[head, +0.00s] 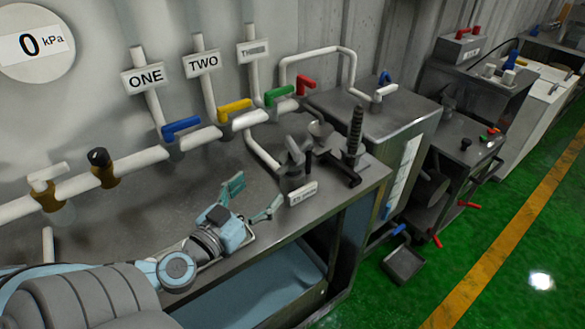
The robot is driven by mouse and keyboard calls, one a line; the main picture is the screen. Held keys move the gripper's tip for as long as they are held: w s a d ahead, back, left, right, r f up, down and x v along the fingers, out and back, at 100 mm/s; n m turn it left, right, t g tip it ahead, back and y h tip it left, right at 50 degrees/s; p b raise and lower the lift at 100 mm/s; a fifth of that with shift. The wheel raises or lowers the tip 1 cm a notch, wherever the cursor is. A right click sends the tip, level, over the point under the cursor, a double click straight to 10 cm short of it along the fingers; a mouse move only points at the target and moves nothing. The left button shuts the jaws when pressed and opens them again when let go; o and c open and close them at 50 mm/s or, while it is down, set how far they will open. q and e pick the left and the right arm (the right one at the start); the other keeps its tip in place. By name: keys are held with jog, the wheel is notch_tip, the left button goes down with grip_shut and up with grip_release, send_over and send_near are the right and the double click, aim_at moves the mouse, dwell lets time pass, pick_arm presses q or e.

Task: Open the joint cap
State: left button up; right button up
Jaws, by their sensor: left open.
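My left gripper (252,197) reaches in from the lower left over the grey metal bench. Its two teal fingers are spread apart, with nothing visible between them. A grey metal fitting with a lever-like top (294,160) stands on the bench just right of the fingertips, apart from them. It looks like the joint with its cap, but I cannot tell the cap's exact outline. A small white label (303,193) with unreadable text is in front of it. A white pipe comes down to the fitting from behind. My right gripper is not in view.
A black ribbed upright rod (354,130) stands right of the fitting. Blue (181,127), yellow (234,109), green (279,94) and red (306,84) valve handles line the white pipe behind. A grey box (375,115) stands at the right. The bench left of the gripper is clear.

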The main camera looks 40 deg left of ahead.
aim_at(276, 174)
pick_arm(q)
jog(key=w, duration=0.4)
jog(key=w+b, duration=0.1)
jog(key=w, duration=0.1)
jog(key=shift+a+f, duration=0.15)
jog(key=shift+a, duration=0.1)
jog(key=w, duration=0.3)
jog(key=w+p, duration=0.1)
jog(key=w, duration=0.1)
jog(key=w+p, duration=0.1)
jog(key=w, duration=0.2)
jog(key=shift+w+a, duration=0.3)
jog(key=shift+w, duration=0.05)
